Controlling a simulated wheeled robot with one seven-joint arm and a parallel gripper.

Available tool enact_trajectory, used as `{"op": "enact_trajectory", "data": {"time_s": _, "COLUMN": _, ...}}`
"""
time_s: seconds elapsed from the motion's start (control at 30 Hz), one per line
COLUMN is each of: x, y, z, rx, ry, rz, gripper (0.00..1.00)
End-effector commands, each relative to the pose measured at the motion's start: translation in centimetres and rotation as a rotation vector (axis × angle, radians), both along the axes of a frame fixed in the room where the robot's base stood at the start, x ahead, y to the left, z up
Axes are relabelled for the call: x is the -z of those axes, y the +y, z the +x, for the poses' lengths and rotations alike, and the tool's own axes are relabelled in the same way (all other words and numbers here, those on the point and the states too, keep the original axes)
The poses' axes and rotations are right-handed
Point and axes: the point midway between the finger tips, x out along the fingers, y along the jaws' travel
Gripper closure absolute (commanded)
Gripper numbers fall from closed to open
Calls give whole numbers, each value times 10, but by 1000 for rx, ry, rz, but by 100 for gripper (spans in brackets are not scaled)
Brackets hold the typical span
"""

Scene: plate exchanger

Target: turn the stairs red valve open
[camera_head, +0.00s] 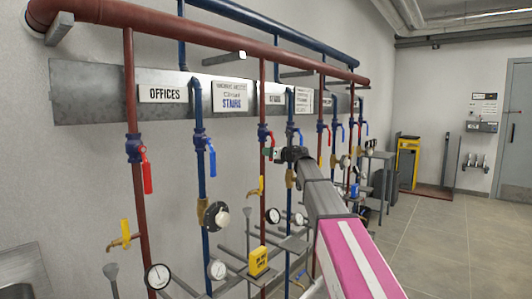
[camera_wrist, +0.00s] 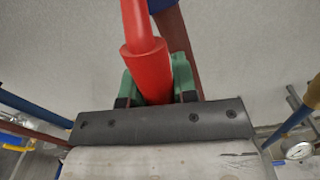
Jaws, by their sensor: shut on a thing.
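A valve with a red handle (camera_head: 270,138) sits on that pipe below the sign level. My gripper (camera_head: 275,153) reaches it from the right. In the wrist view the red handle (camera_wrist: 148,70) lies between the green fingers of my gripper (camera_wrist: 158,85), which are shut on it. The handle's wider sleeve is at the fingers and its thinner part runs up out of frame. In the head view my gripper hides part of the handle, so its exact angle is unclear.
A red handle (camera_head: 147,172) hangs down on the OFFICES red pipe. A blue handle (camera_head: 211,158) is on the blue pipe. A gauge (camera_head: 158,277), a yellow tap (camera_head: 125,238) and a yellow box (camera_head: 258,261) are low down. Floor (camera_head: 435,225) at right is clear.

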Motion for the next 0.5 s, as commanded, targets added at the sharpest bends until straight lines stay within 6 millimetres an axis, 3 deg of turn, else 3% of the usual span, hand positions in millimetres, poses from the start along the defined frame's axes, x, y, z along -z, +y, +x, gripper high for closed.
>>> {"op": "enact_trajectory", "data": {"time_s": 0.5, "x": 2, "y": -13, "z": 15, "rx": 2, "ry": -176, "rz": -140, "gripper": 100}}
